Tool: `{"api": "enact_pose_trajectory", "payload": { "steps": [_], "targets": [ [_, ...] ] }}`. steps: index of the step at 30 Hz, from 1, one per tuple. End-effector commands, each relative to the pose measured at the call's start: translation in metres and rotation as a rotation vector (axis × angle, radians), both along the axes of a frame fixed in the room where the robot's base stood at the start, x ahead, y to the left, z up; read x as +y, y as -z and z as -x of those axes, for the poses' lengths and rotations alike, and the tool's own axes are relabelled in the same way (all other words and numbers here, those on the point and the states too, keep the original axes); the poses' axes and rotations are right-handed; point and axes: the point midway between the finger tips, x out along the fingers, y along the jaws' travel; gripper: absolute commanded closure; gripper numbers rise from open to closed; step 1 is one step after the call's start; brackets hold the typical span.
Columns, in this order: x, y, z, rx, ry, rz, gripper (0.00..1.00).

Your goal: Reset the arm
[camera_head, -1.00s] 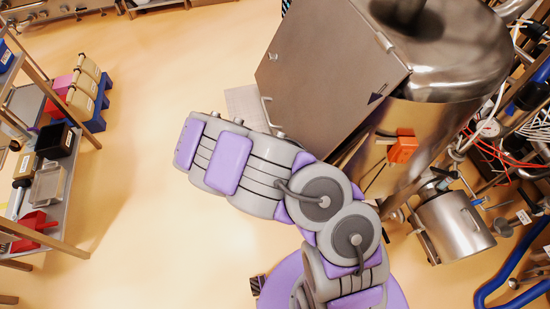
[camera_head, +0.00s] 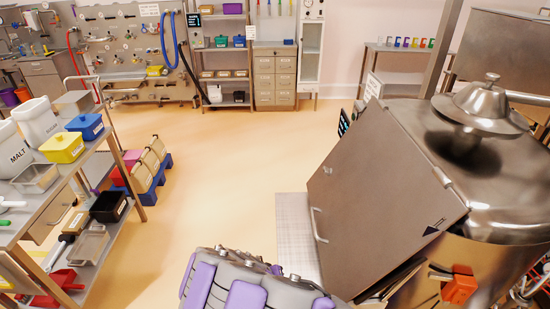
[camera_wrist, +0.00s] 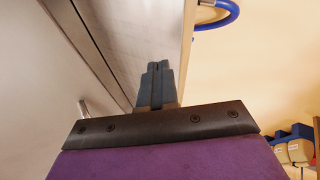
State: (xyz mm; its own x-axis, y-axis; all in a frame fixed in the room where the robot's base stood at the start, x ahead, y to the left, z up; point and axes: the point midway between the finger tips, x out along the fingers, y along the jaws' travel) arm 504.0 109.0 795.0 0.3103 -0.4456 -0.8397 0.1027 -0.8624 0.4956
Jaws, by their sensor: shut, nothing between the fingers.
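My gripper (camera_wrist: 158,70) shows in the wrist view, its two dark fingers together with nothing between them. A flat grey metal panel with a pale face rises close beyond it at the upper left of that view. In the head view my grey and purple arm (camera_head: 245,285) is at the bottom centre, cut off by the frame edge, and my gripper is not visible there. The steel hopper (camera_head: 485,170) stands at the right, with its hinged door panel (camera_head: 385,200) facing my arm. The door has a handle and hinges.
A shelf cart at the left holds a yellow bin (camera_head: 62,148), a blue bin (camera_head: 86,126) and trays. A metal floor plate (camera_head: 297,235) lies left of the hopper. The middle floor is clear.

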Motion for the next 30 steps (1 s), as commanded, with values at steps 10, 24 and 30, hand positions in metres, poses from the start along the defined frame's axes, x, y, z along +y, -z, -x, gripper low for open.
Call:
{"api": "enact_pose_trajectory", "payload": {
  "steps": [10,24,30],
  "targets": [
    [-0.068,-0.083,-0.010,-0.022,0.145,0.039,1.00],
    [-0.156,-0.239,0.079,0.078,0.436,-0.034,1.00],
    [-0.164,-0.277,0.139,0.159,0.480,-0.141,1.00]
  ]
}}
